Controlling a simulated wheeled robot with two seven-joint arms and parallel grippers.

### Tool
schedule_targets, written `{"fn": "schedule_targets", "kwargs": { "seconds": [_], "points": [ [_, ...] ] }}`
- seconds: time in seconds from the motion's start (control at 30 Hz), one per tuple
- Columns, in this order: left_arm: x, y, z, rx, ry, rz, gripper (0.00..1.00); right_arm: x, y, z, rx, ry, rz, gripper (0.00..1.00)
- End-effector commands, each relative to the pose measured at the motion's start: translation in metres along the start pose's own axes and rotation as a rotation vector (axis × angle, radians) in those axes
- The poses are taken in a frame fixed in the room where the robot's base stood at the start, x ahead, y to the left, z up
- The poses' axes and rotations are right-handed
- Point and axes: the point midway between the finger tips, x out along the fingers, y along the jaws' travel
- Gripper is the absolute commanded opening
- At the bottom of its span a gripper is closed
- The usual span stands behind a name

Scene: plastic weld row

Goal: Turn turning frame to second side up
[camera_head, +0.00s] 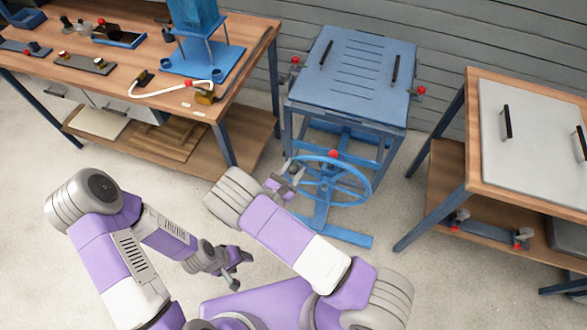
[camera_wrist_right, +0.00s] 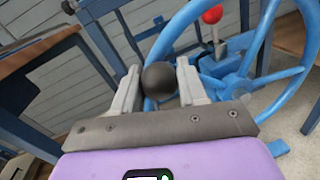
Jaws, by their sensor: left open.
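The blue turning frame (camera_head: 352,68) stands at the back centre with its slotted plate facing up and lying about level. Two black handles lie on the plate, and a red-knobbed clamp sits at each side. Its blue handwheel (camera_head: 331,180) is below the front edge, with a red knob (camera_head: 333,153) at its top; the wheel also shows in the right wrist view (camera_wrist_right: 236,84). My right gripper (camera_head: 292,178) is at the wheel's left rim. Its fingers are shut on the black ball knob (camera_wrist_right: 160,79) of the wheel. My left gripper (camera_head: 236,270) is open and empty, low over the floor.
A wooden workbench (camera_head: 240,28) with a blue fixture, a cable and small tools stands at the left. Another table (camera_head: 473,105) at the right carries a light grey panel (camera_head: 530,120) with black handles. Bare floor lies between the frame and both tables.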

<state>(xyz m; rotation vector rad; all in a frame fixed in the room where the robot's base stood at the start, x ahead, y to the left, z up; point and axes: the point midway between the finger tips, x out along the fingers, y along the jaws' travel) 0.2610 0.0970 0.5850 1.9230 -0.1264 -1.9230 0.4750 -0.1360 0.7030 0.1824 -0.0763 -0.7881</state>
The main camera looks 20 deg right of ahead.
Motion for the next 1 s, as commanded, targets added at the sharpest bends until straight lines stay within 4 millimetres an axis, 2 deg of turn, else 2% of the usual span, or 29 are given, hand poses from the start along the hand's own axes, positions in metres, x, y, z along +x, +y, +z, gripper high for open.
{"fn": "schedule_targets", "kwargs": {
  "seconds": [0.03,0.2,1.0],
  "points": [
    [0.000,0.000,0.000,0.000,0.000,0.000,0.58,0.000,0.000,0.000,0.000,0.000,0.000,0.25],
    [0.000,0.000,0.000,0.000,0.000,0.000,0.58,0.000,0.000,0.000,0.000,0.000,0.000,0.00],
    [-0.003,0.001,0.000,0.000,0.000,0.000,0.58,0.011,-0.001,0.007,0.053,0.004,-0.014,0.00]
  ]
}}
